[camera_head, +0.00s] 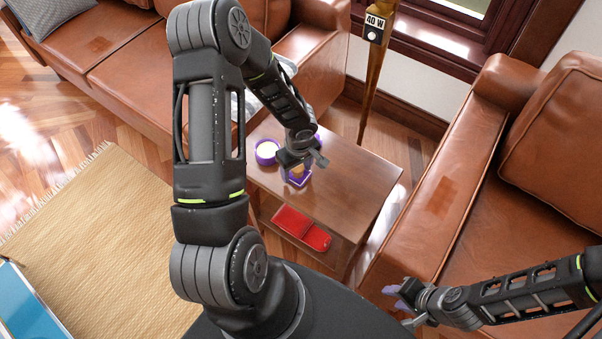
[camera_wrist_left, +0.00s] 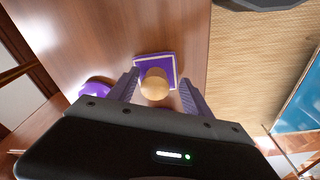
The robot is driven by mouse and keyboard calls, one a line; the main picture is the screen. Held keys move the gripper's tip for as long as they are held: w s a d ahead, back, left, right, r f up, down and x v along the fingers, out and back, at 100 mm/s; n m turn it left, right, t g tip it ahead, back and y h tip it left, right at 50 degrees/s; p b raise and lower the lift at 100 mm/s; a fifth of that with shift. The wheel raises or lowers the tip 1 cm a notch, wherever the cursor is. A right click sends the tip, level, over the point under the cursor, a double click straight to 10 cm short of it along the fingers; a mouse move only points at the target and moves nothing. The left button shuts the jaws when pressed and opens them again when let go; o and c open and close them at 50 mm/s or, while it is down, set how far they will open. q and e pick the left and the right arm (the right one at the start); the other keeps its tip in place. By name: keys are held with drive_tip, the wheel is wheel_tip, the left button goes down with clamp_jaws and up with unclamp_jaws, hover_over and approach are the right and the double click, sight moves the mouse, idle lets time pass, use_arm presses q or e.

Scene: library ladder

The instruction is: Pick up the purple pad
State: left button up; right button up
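The purple pad (camera_wrist_left: 142,66) is a square with a pale border, lying on the wooden side table in the left wrist view. A round tan piece (camera_wrist_left: 154,84) stands on it or just in front of it and hides part of it. In the head view the pad (camera_head: 299,180) is partly hidden below my left gripper (camera_head: 303,168). My left gripper (camera_wrist_left: 158,88) is open over the table, its fingers on either side of the tan piece, with nothing visibly gripped. My right gripper (camera_head: 400,305) is at the lower right with its fingers apart and looks empty.
A round purple item with a pale top (camera_head: 267,152) sits on the side table (camera_head: 345,195) near the pad. A red object (camera_head: 301,228) lies on the shelf below. Brown leather seats (camera_head: 440,215) flank the table, and a wooden pole (camera_head: 376,75) stands behind.

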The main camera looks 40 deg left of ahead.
sight(297, 168)
use_arm(q)
clamp_jaws()
idle(0.4)
wheel_tip(297, 168, up, 10)
drive_tip(key=shift+r, duration=0.1)
idle(0.6)
drive_tip(key=c, duration=0.5)
unclamp_jaws()
drive_tip(key=shift+c, duration=0.2)
clamp_jaws()
